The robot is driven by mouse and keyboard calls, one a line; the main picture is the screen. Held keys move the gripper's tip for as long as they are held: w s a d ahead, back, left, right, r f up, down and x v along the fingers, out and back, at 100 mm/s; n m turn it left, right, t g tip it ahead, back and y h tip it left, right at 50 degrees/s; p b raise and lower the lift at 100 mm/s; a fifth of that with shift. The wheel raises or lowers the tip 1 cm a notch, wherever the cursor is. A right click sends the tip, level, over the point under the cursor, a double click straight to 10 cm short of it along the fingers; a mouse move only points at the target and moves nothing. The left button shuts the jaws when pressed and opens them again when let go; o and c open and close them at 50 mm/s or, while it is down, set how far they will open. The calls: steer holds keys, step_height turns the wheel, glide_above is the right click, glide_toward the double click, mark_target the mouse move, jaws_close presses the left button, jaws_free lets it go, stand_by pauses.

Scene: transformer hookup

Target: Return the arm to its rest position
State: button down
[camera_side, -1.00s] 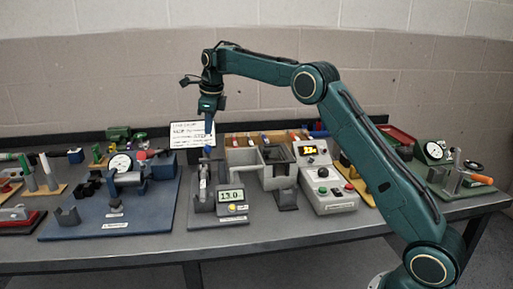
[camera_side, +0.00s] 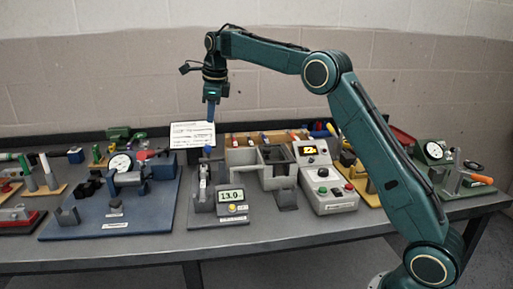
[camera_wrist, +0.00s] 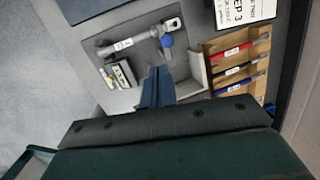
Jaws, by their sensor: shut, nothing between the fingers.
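My gripper (camera_side: 211,112) is shut and empty. It points down in the air above the bench, in front of the white instruction card (camera_side: 192,134). It hangs over the grey fixture with the digital meter (camera_side: 231,196), clear of it. In the wrist view the blue closed fingers (camera_wrist: 157,88) show at the middle, with the meter (camera_wrist: 122,74) to their left.
The blue plate with a dial gauge (camera_side: 120,163) lies to the left. Grey bins (camera_side: 278,166) and a control box with an orange display (camera_side: 326,179) stand to the right. A wooden rack of pens (camera_wrist: 238,68) is at the back. The air above the bench is free.

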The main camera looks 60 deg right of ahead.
steer(key=s+a+r+n+t, duration=0.1)
steer(key=s+a+r+n, duration=0.25)
steer(key=s+n, duration=0.5)
steer(key=s+a+r+n, duration=0.2)
steer(key=s+r+n, duration=0.25)
steer(key=s, duration=0.65)
steer(key=s+a+f+n, duration=0.1)
steer(key=s+f+n, duration=0.2)
steer(key=s+n, duration=0.2)
steer(key=s+a+f+n+t, duration=0.1)
steer(key=s+f+n, duration=0.3)
steer(key=s, duration=0.6)
steer(key=s+a+f+n, duration=0.1)
steer(key=s+f+n, duration=0.3)
steer(key=s+n, duration=0.2)
steer(key=shift+s+a+f+t+y, duration=0.15)
steer(key=shift+s+a+t+y, duration=0.2)
steer(key=shift+s, duration=0.6)
